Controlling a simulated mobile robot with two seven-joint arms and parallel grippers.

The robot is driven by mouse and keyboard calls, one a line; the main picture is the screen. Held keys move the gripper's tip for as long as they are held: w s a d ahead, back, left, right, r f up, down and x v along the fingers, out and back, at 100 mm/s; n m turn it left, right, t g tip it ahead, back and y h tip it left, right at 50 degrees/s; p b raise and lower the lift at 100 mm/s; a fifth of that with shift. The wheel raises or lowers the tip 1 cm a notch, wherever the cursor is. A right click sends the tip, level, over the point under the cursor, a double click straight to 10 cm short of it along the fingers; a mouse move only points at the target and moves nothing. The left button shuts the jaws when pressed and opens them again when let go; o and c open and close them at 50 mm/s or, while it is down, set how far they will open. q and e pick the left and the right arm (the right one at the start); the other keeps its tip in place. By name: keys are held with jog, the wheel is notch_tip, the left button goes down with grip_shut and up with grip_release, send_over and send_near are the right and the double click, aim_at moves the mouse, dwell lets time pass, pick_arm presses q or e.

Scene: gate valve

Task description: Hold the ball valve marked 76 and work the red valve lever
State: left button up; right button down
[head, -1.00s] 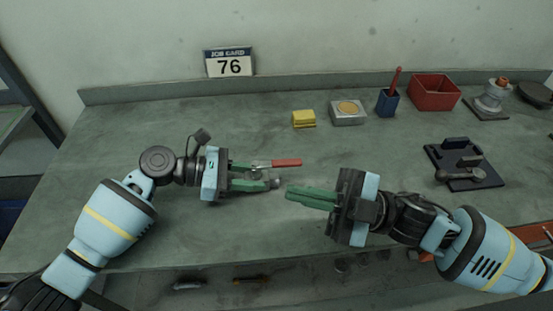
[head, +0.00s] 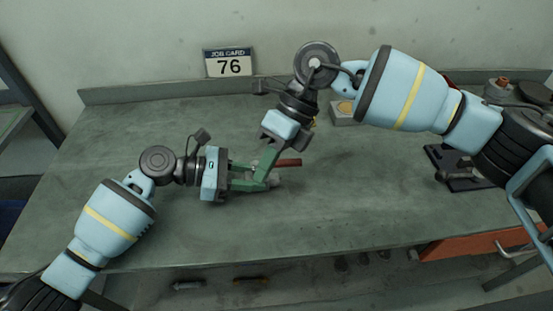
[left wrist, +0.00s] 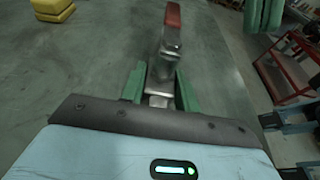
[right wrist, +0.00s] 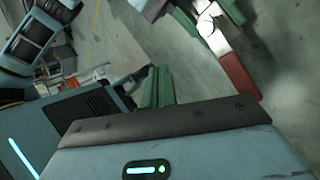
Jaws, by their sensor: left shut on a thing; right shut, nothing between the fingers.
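My left gripper (head: 250,180) is shut on a metal ball valve, which shows clearly in the left wrist view (left wrist: 160,92). No marking on the valve is legible. Its red lever (head: 290,163) points right in the head view and up, away from the gripper, in the left wrist view (left wrist: 172,16). My right gripper (head: 263,176) is shut and empty, reaching down from behind; its green fingers overlap the valve and lever in the head view. In the right wrist view, these fingers (right wrist: 157,88) are left of the red lever (right wrist: 238,73), with a visible gap.
A job card reading 76 (head: 229,63) stands at the back of the grey bench (head: 120,150). A black fixture (head: 452,165) lies at the right. My right arm hides much of the back right. The bench front is clear.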

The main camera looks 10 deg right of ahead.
jog(key=w+d+r+n+t+h, duration=0.1)
jog(key=w+d+r+t+h, duration=0.3)
jog(key=w, duration=0.4)
jog(key=shift+w+d+r+h, duration=0.3)
jog(key=shift+d+r+h, duration=0.3)
jog(key=shift+r+h, duration=0.4)
jog(key=shift+f, duration=0.15)
notch_tip(320, 180, down, 6)
jog(key=shift+f, duration=0.2)
jog(key=shift+f, duration=0.15)
dwell(1.1)
jog(key=shift+f, duration=1.95)
jog(key=shift+s, duration=0.25)
